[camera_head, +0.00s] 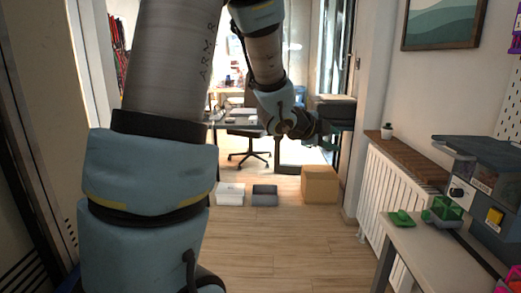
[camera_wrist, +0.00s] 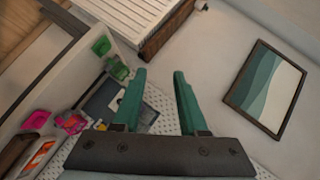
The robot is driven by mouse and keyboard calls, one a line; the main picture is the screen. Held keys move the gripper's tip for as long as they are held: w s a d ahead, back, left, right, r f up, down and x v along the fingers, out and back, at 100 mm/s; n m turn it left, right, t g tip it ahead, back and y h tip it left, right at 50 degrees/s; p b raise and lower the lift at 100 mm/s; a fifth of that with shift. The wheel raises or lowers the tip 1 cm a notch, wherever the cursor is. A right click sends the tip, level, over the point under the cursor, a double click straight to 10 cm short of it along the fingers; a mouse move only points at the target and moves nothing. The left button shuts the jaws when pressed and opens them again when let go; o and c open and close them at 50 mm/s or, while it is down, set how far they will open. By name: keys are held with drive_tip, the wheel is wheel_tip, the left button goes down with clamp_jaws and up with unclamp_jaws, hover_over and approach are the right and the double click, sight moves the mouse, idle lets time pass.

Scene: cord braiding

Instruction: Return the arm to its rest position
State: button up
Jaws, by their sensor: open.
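My gripper (camera_wrist: 160,92) is open and empty in the wrist view, its two green fingers apart with bare wall behind the gap. In the head view my arm is raised and bent, and its far end reaches forward above the floor near the middle. The fingers are hard to make out there, so the gripper shows clearly only in the wrist view. Nothing is held or touched by the fingers.
A bench (camera_head: 402,236) at the right bears a grey machine (camera_head: 486,190) and green parts (camera_head: 400,218). A radiator (camera_head: 396,190) stands behind it. A white bin (camera_head: 230,194), a grey bin (camera_head: 265,195) and a cardboard box (camera_head: 320,185) stand on the floor. The middle floor is clear.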

drive_tip(key=a+f+n+y, duration=0.35)
drive_tip(key=a+n, duration=0.25)
drive_tip(key=a, duration=0.3)
drive_tip(key=a+f+n+y, duration=0.35)
drive_tip(key=a+n, duration=0.25)
drive_tip(key=a, duration=0.3)
drive_tip(key=s+a+f+n+g+y, duration=0.1)
drive_tip(key=s+a+f+n+g, duration=0.1)
drive_tip(key=s, duration=0.6)
drive_tip(key=s+a+f+n+g+y+p, duration=0.1)
drive_tip(key=s+a+f+n+g+y, duration=0.1)
drive_tip(key=s+a+n+g, duration=0.2)
drive_tip(key=s+a+n, duration=0.3)
drive_tip(key=s+n, duration=0.1)
drive_tip(key=n, duration=0.1)
drive_tip(key=shift+a+f, duration=0.25)
drive_tip(key=shift+f, duration=0.05)
